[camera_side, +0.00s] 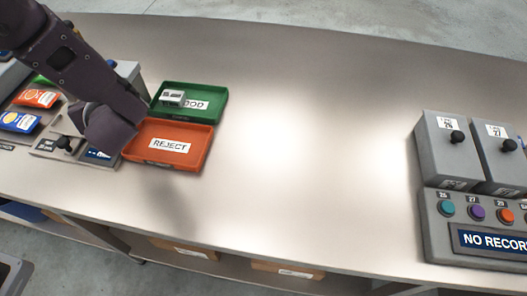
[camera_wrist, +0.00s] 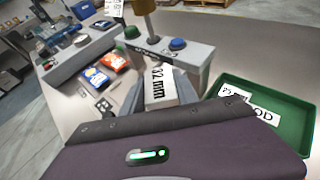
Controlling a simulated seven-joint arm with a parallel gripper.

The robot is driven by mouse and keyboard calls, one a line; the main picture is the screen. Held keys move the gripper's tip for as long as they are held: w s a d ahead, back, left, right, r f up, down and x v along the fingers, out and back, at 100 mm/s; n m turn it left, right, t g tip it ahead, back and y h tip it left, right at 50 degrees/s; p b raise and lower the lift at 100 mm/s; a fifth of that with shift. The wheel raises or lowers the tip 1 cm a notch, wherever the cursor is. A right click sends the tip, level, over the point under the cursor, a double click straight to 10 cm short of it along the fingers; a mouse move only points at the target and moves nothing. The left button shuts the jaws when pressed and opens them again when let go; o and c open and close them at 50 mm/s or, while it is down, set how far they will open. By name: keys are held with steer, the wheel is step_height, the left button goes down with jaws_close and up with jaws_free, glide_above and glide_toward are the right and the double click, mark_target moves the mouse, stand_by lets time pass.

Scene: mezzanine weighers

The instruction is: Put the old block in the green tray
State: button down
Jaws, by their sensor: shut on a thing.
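A pale block (camera_wrist: 162,84) with dark print, partly legible as "mm", sits between the fingers of my gripper (camera_wrist: 167,90) in the wrist view. My gripper is shut on it. In the side view my wrist hides the fingers and the held block. The green tray (camera_side: 222,105), labelled GOOD, stands at the back, and it also shows at the right of the wrist view (camera_wrist: 292,136). Another small grey block (camera_side: 173,97) with a label lies inside it, at the left. My gripper is left of the green tray, not over it. I cannot tell from looks which block is old.
An orange REJECT tray (camera_side: 192,163) stands in front of the green tray. A grey unit with a blue button (camera_wrist: 178,44) stands beyond the held block. Orange and blue packs (camera_wrist: 114,62) lie left. Grey lever boxes (camera_side: 447,150) stand far right. The middle of the table is clear.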

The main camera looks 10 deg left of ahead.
steer(key=w+d+f+m+t+h, duration=0.1)
steer(key=w+d+m+t+h, duration=0.15)
steer(key=d, duration=0.65)
steer(key=w+d+f+m+t+h, duration=0.1)
steer(key=w+d+m+h, duration=0.25)
steer(key=d, duration=0.55)
steer(key=m+h, duration=0.7)
steer(key=h, duration=0.1)
glide_above(285, 149)
steer(key=shift+m+g+h, duration=0.25)
steer(key=shift+m+h, duration=0.15)
step_height(285, 149, down, 9)
steer(key=shift+f, duration=0.35)
steer(key=shift+f, duration=0.15)
steer(key=c, duration=0.9)
jaws_free()
